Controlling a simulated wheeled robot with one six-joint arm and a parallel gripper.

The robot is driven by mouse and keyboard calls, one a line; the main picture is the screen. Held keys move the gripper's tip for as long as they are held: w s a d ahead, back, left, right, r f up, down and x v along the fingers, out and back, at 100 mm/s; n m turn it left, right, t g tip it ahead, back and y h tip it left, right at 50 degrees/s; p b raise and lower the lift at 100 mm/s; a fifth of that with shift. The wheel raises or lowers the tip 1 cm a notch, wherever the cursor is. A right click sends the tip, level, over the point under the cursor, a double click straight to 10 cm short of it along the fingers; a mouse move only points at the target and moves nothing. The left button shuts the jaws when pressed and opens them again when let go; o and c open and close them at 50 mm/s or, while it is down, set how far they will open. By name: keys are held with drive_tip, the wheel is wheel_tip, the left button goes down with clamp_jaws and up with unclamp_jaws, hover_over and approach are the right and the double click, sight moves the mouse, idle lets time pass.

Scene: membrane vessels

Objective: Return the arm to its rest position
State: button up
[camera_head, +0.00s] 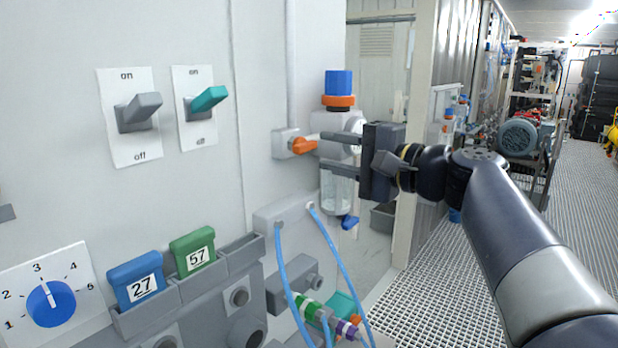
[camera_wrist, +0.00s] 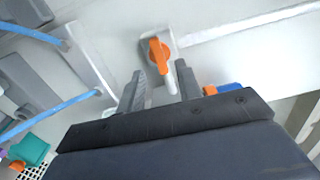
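My gripper (camera_head: 318,151) is in the middle of the head view, its two fingers pointing left toward the wall panel. The fingers are apart with nothing seen between them. An orange valve handle (camera_head: 303,146) on a grey block sits just beyond the fingertips. In the wrist view my gripper (camera_wrist: 160,72) is open, and the orange handle (camera_wrist: 158,54) shows just past the tips, seemingly apart from them. My arm reaches in from the lower right of the head view. The arm's rest position is not marked in either view.
A filter vessel with a blue cap (camera_head: 338,82) stands right behind the fingers. Blue hoses (camera_head: 330,255) hang below. Two switches, teal (camera_head: 209,100) and grey (camera_head: 140,111), a dial (camera_head: 50,303) and tagged boxes are on the left. The grated walkway (camera_head: 575,190) at right is clear.

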sight(310, 147)
drive_tip(key=shift+p+x, duration=0.3)
drive_tip(key=shift+x, duration=1.7)
